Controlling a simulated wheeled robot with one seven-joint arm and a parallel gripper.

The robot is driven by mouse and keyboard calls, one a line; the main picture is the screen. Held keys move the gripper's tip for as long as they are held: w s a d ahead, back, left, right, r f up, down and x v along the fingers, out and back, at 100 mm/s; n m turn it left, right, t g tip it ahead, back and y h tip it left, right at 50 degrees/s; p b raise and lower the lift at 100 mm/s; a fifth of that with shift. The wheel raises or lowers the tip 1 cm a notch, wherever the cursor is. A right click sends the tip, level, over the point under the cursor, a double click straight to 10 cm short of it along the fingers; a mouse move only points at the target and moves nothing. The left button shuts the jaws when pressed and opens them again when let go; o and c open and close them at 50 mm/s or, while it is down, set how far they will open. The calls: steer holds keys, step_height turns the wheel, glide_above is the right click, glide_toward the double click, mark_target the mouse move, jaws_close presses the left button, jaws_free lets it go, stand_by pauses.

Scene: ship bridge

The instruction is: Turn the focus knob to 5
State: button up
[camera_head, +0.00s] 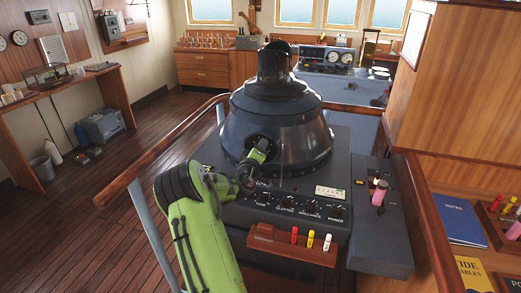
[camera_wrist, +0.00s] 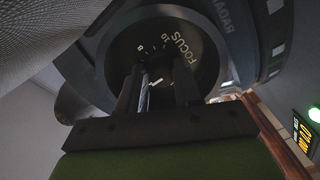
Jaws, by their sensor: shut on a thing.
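The focus knob (camera_wrist: 158,74) sits on a round dark dial plate (camera_wrist: 205,68) lettered FOCUS, on the side of the black radar hood (camera_head: 280,122). A short white line shows between the fingers, slanting. My gripper (camera_wrist: 157,92) is shut on the knob, with one dark finger on each side. In the head view my gripper (camera_head: 261,145) is against the hood's front, and the knob is hidden.
Below the hood, the console has a row of knobs (camera_head: 288,203) and a wooden holder (camera_head: 290,243) with several coloured markers. A pink-topped lever (camera_head: 379,192) stands on the right. A wooden rail (camera_head: 168,158) runs along the left, with open floor beyond.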

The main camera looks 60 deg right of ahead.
steer(key=shift+w+a+f, duration=0.1)
steer(key=shift+w+f, duration=0.05)
steer(key=shift+f, duration=0.15)
steer(key=o, duration=0.9)
steer(key=shift+o, duration=0.4)
steer(key=shift+r, duration=0.1)
steer(key=s+a+b, duration=0.3)
steer(key=a+b, duration=0.2)
steer(key=a, duration=1)
steer(key=shift+a+r, duration=0.25)
steer(key=shift+r, duration=0.1)
